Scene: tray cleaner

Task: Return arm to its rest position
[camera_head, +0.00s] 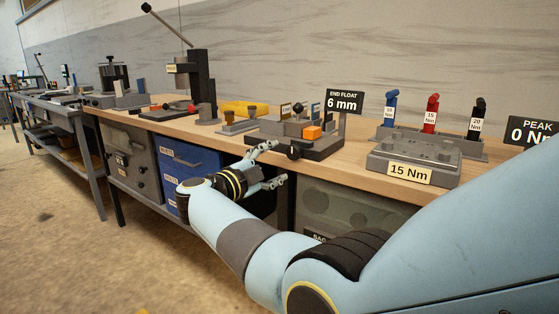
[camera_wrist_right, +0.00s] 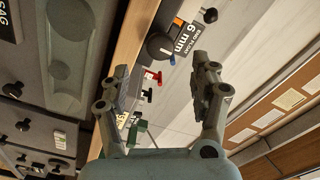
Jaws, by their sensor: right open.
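My right arm comes in from the lower right in the head view and reaches toward the workbench's front edge. My right gripper (camera_head: 272,164) is open and empty in front of the bench, with one finger near the grey fixture of the "END FLOAT 6 mm" sign. In the right wrist view the gripper (camera_wrist_right: 166,92) shows two spread fingers with nothing between them. The bench edge and the sign lie beyond the fingers there. My left gripper is not in either view.
The wooden bench (camera_head: 355,172) carries the END FLOAT sign (camera_head: 344,102), a grey 15 Nm block (camera_head: 425,157), several coloured-handled tools and a black press (camera_head: 203,85). Blue drawers (camera_head: 188,160) sit below. The floor (camera_head: 90,265) at left is clear.

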